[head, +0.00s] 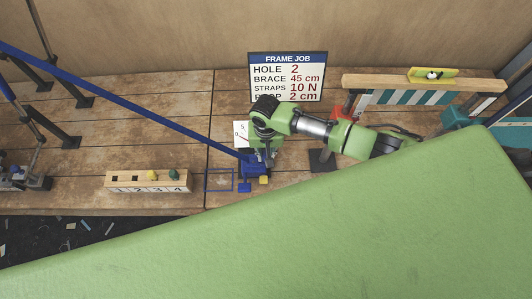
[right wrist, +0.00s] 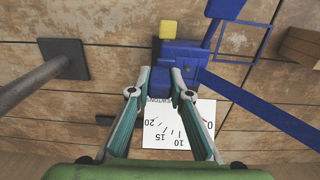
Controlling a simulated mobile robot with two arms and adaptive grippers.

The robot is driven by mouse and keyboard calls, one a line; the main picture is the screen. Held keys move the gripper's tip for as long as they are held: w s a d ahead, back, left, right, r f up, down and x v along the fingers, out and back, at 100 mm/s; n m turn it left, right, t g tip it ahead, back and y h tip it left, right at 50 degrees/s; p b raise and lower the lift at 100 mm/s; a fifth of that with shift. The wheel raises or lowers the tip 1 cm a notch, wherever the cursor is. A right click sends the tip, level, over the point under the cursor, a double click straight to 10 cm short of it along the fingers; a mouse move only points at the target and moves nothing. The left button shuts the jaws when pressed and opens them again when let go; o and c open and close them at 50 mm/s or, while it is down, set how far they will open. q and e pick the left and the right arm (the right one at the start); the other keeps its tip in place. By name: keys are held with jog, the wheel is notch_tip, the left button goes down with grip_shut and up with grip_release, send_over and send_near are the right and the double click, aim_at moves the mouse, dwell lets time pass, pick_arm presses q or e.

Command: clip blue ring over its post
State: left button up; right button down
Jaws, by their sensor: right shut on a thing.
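My right gripper (right wrist: 162,72) is shut on a blue block (right wrist: 185,53) with a yellow tab (right wrist: 168,29). In the head view the right gripper (head: 264,155) is at the blue block (head: 252,170), partly hidden by my arm. A long blue strap (head: 130,88) runs from the upper left down to this block. A white dial card (right wrist: 165,125) marked in newtons shows between the fingers. I cannot single out a blue ring or its post. My left gripper is not identifiable in view.
A blue rectangular outline (head: 219,180) lies beside the block. A sign (head: 287,77) stands behind. A wooden beam (head: 390,83) bears a level (head: 433,75). A large green surface (head: 330,225) covers the foreground.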

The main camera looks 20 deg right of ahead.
jog(key=shift+f+b, duration=0.95)
jog(key=shift+f, duration=0.9)
jog(key=c, duration=1.8)
grip_release()
jog(key=shift+r, duration=0.1)
notch_tip(320, 180, up, 12)
jog(key=shift+f, duration=0.1)
